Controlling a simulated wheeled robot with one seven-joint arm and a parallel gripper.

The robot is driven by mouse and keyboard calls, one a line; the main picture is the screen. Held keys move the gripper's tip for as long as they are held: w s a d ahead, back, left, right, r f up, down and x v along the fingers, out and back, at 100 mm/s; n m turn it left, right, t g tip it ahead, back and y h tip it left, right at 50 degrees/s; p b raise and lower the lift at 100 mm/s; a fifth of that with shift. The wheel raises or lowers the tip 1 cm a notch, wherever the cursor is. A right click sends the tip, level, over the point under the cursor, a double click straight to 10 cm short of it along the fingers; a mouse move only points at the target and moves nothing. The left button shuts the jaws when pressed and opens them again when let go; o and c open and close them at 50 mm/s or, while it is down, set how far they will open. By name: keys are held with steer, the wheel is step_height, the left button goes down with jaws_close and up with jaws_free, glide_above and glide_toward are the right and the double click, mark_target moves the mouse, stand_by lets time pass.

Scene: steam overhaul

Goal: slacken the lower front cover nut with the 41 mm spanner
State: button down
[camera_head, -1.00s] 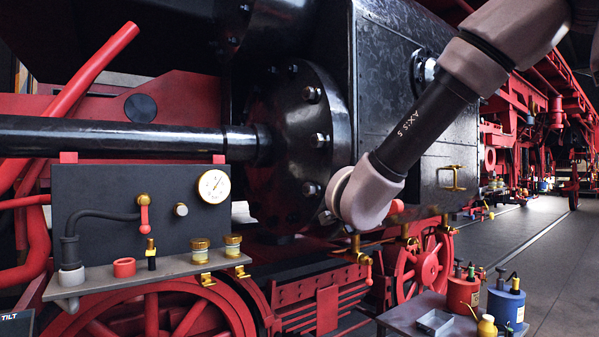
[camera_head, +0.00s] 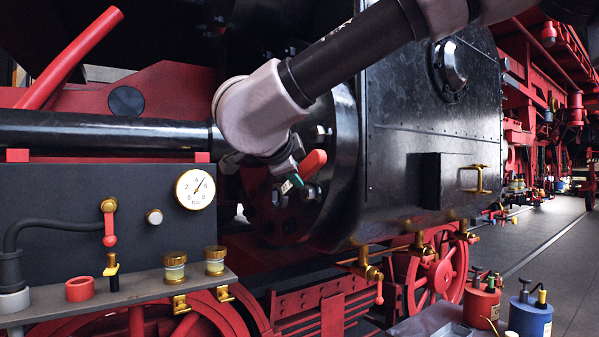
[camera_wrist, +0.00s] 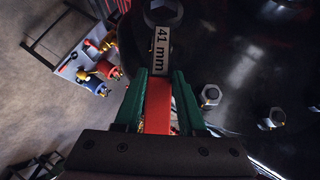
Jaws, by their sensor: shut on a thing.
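My gripper (camera_head: 297,176) is in front of the round black cylinder cover (camera_head: 338,160). In the wrist view its green fingers (camera_wrist: 158,85) are shut on the red handle of the spanner (camera_wrist: 158,105), whose plate reads "41 mm". The spanner's silvery head is at the top edge of that view, partly cut off; I cannot tell whether it sits on a nut. The red handle also shows in the head view (camera_head: 313,162). Bright cover nuts show beside the gripper (camera_head: 312,191), and two stand clear of the spanner in the wrist view (camera_wrist: 210,95).
A piston rod (camera_head: 100,130) runs into the cover from the left. A gauge panel (camera_head: 60,210) with a shelf stands at front left. Brass drain cocks (camera_head: 370,272) hang below the cylinder. A trolley with red (camera_head: 482,303) and blue cans (camera_head: 530,317) is at lower right.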

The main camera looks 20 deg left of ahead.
steer(key=w+d, duration=0.1)
steer(key=w, duration=0.1)
steer(key=w+d, duration=0.1)
steer(key=shift+w+d+r, duration=0.15)
steer(key=shift+w+d, duration=0.2)
steer(key=shift+w, duration=0.05)
steer(key=shift+s+a, duration=0.1)
steer(key=shift+a, duration=0.05)
steer(key=shift+w+d, duration=0.2)
steer(key=shift+d, duration=0.2)
steer(key=shift+w+d+r, duration=0.1)
steer(key=shift+w+d, duration=0.05)
steer(key=shift+d, duration=0.15)
steer(key=shift+w+d, duration=0.9)
steer(key=shift+w, duration=0.15)
stand_by(2.2)
steer(key=shift+w+a+r+n+g, duration=0.2)
steer(key=shift+r+g, duration=0.1)
steer(key=shift+r, duration=0.1)
steer(key=shift+w+a+r+n+g, duration=0.1)
steer(key=shift+a+r+n+g, duration=0.1)
steer(key=shift+r+g, duration=0.15)
